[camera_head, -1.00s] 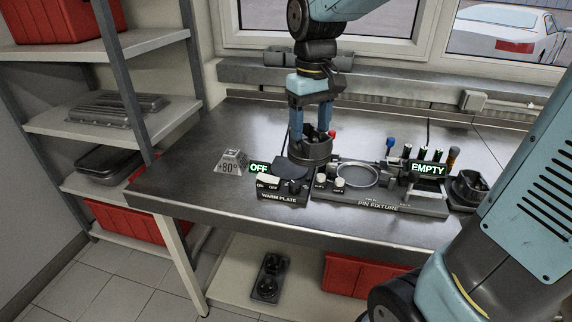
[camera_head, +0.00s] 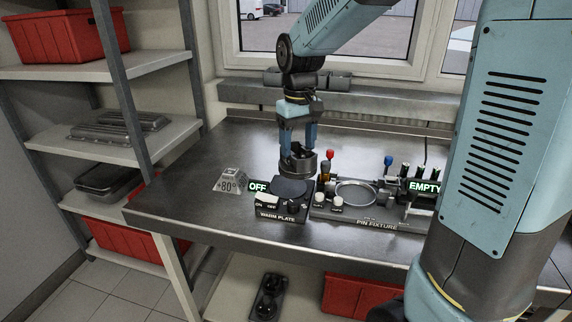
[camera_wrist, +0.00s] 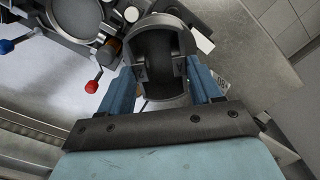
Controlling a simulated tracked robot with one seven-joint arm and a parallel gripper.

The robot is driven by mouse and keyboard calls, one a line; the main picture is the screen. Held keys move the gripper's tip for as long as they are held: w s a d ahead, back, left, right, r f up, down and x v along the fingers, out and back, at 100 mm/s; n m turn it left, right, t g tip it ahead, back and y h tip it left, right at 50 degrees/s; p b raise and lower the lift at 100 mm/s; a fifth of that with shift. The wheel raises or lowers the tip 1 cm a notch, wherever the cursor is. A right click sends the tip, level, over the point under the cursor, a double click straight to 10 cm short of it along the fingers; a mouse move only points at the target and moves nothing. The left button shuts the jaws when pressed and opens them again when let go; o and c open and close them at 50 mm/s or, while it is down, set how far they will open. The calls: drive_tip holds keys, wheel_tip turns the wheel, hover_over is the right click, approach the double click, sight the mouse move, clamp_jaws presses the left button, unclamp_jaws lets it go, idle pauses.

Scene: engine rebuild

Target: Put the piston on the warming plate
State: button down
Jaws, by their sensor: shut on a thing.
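The dark grey piston (camera_head: 299,165) is held upright between the blue fingers of my gripper (camera_head: 298,148). In the head view it hangs just behind the round disc of the warming plate, partly overlapping the disc's rear edge. I cannot tell its exact height. In the wrist view the piston (camera_wrist: 158,30) sits between the two fingers, its hollow inside facing the camera. The warming plate (camera_head: 282,212), labelled WARM PLATE, stands near the bench's front edge with its disc bare in front. Its sign (camera_head: 258,188) reads OFF, and it has an ON/OFF switch and a knob.
The pin fixture (camera_head: 376,224) stands right of the plate, its sign reading EMPTY. Red- and blue-topped tools stand behind and beside it. A +80° block (camera_head: 230,181) is to the left. The left part of the bench (camera_head: 180,200) is clear.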

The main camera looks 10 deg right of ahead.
drive_tip(key=w+f, duration=0.2)
drive_tip(key=f, duration=0.1)
drive_tip(key=w+a+f, duration=0.1)
drive_tip(key=w+f, duration=0.1)
drive_tip(key=f, duration=0.1)
drive_tip(key=w+f, duration=0.2)
drive_tip(key=f, duration=0.2)
drive_tip(key=shift+w+a, duration=0.3)
drive_tip(key=shift+w, duration=0.1)
drive_tip(key=shift+r, duration=0.1)
drive_tip(key=shift+c, duration=1)
unclamp_jaws()
